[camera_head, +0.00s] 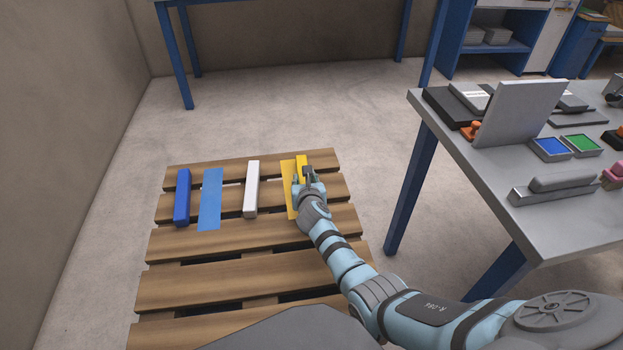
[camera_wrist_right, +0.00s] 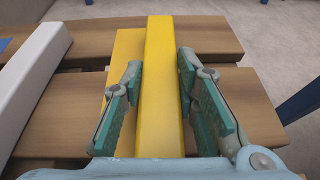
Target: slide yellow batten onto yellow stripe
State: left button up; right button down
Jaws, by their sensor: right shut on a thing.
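The yellow batten (camera_head: 302,161) lies lengthwise on the slatted wooden pallet, along the right side of the flat yellow stripe (camera_head: 287,185). In the right wrist view the yellow batten (camera_wrist_right: 165,85) runs between the fingers of my right gripper (camera_wrist_right: 161,68), which is shut on it. The yellow stripe (camera_wrist_right: 123,55) shows to the left of the batten there; whether the batten covers part of it I cannot tell. In the head view my right gripper (camera_head: 308,180) hides the batten's near part. My left gripper is not in view.
The pallet (camera_head: 250,265) has open gaps between slats. A white batten (camera_head: 251,190), a blue stripe (camera_head: 210,198) and a blue batten (camera_head: 182,197) lie to the left. A grey table (camera_head: 550,225) with stationery stands at right. Floor behind the pallet is clear.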

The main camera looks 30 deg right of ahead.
jog(key=shift+w+a, duration=0.2)
jog(key=shift+a, duration=0.4)
jog(key=shift+w+a, duration=0.15)
jog(key=shift+a, duration=0.45)
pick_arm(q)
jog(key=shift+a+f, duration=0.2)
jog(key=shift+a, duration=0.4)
pick_arm(e)
jog(key=shift+w+a, duration=0.1)
jog(key=shift+a, duration=0.2)
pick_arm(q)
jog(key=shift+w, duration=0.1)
pick_arm(e)
jog(key=c, duration=1.2)
grip_release()
jog(key=shift+r, duration=0.15)
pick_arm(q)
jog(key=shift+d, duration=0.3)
pick_arm(e)
notch_tip(320, 180, up, 10)
jog(key=shift+f, duration=0.15)
jog(key=shift+d, duration=0.1)
